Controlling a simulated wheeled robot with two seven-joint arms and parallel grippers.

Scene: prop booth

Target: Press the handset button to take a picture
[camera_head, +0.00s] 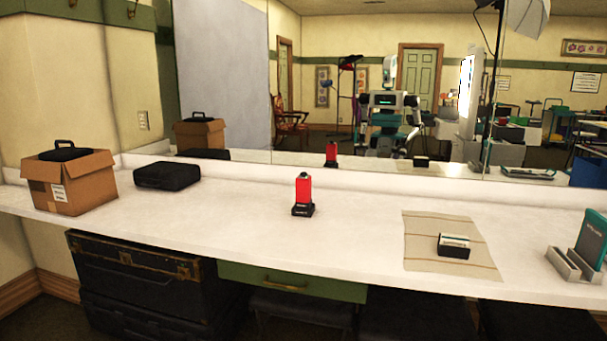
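A red upright handset (303,188) stands in a small black base (302,210) near the middle of the white counter. A small dark tip shows on its top; I cannot make out the button in detail. Its reflection shows in the mirror behind it. My grippers do not show directly in the head view. My robot body appears only as a small reflection in the mirror, too small to read the grippers.
On the white counter (350,228), a cardboard box (85,188) and black case (167,176) stand left. A beige cloth (422,232) with a small dark holder (453,246) lies right, beside a teal item (592,238) in a grey stand (570,264). Black trunks (140,285) sit below.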

